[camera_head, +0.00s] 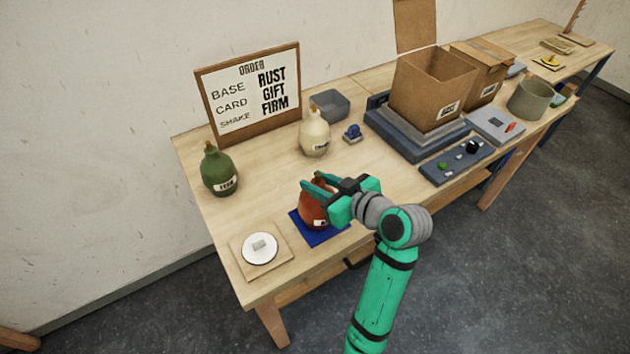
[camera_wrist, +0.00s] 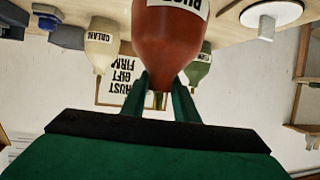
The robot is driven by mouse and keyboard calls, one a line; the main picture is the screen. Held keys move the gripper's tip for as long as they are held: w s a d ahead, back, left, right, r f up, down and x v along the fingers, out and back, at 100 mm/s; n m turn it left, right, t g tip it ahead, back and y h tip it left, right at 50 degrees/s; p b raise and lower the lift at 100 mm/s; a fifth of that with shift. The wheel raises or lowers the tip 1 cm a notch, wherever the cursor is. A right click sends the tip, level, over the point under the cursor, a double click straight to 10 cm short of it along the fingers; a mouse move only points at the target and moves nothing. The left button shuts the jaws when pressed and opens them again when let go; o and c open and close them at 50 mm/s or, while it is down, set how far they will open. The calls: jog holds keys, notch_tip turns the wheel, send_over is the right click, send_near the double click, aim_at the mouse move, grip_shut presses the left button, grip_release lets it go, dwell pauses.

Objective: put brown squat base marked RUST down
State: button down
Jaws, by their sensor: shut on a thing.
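The brown squat base marked RUST (camera_head: 316,212) is reddish brown and upright at a blue mat (camera_head: 334,238) near the table's front edge. My gripper (camera_head: 317,190) is shut on its neck from the right. In the wrist view the RUST base (camera_wrist: 169,45) appears upside down between the two fingers of my gripper (camera_wrist: 159,95), its white label partly cut off at the top. I cannot tell whether its bottom touches the mat. The fingers hide part of its upper body in the head view.
A green base (camera_head: 221,170) stands at the back left, a cream base (camera_head: 314,133) behind the mat. A white disc on a wooden board (camera_head: 260,249) lies close left. The order board (camera_head: 250,95) reads RUST, GIFT, FIRM. An open carton (camera_head: 432,87) stands right. Table between is clear.

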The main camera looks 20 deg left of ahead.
jog(key=shift+w+d, duration=0.1)
jog(key=shift+d, duration=0.25)
jog(key=c, duration=1.8)
grip_release()
jog(key=shift+f, duration=0.1)
jog(key=o, duration=0.4)
jog(key=shift+a, duration=0.15)
jog(key=shift+a, duration=0.1)
jog(key=shift+d+r, duration=0.3)
jog(key=v, duration=1.1)
jog(key=shift+s+d, duration=0.15)
jog(key=shift+s, duration=0.05)
